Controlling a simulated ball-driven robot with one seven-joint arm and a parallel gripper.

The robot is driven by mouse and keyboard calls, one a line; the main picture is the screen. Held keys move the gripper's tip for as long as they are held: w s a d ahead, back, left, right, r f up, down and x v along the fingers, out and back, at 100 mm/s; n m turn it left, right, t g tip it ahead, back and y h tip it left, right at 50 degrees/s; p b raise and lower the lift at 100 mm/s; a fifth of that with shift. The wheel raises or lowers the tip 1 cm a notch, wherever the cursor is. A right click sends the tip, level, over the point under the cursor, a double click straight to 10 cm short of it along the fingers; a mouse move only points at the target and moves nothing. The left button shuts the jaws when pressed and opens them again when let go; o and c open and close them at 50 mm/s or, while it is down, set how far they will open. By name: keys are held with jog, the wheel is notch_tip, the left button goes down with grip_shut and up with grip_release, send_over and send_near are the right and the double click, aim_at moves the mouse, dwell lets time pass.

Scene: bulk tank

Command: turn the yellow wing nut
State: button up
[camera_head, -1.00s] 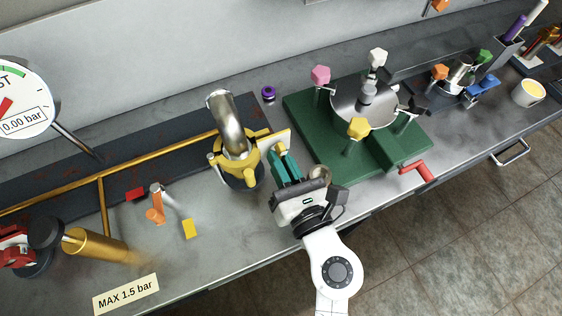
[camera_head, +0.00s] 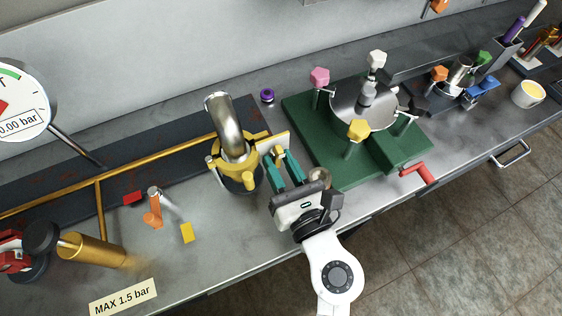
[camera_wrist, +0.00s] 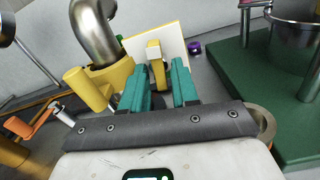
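The yellow wing nut (camera_head: 278,153) stands in front of a cream plate (camera_head: 272,143) beside the yellow clamp (camera_head: 240,167) that surrounds a bent metal pipe. In the wrist view the wing nut (camera_wrist: 154,52) shows as a yellow block with a lower part between my teal fingers. My gripper (camera_head: 281,160) is open, its fingers apart on either side of the nut. In the wrist view a gap shows between the fingers (camera_wrist: 164,80) and the nut; contact cannot be made out. The nut's lower end is partly hidden.
A green base (camera_head: 300,118) with a metal vessel and several coloured knobs stands close on the right. A purple ring (camera_head: 267,95) lies behind the plate. An orange-handled valve (camera_head: 153,208) and a brass pipe (camera_head: 100,210) are on the left. The bench front is mostly clear.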

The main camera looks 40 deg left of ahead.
jog(key=shift+o, duration=0.6)
jog(key=shift+r, duration=0.1)
jog(key=b+v, duration=0.1)
jog(key=v, duration=0.9)
jog(key=shift+s+d, duration=0.15)
jog(key=shift+d, duration=0.2)
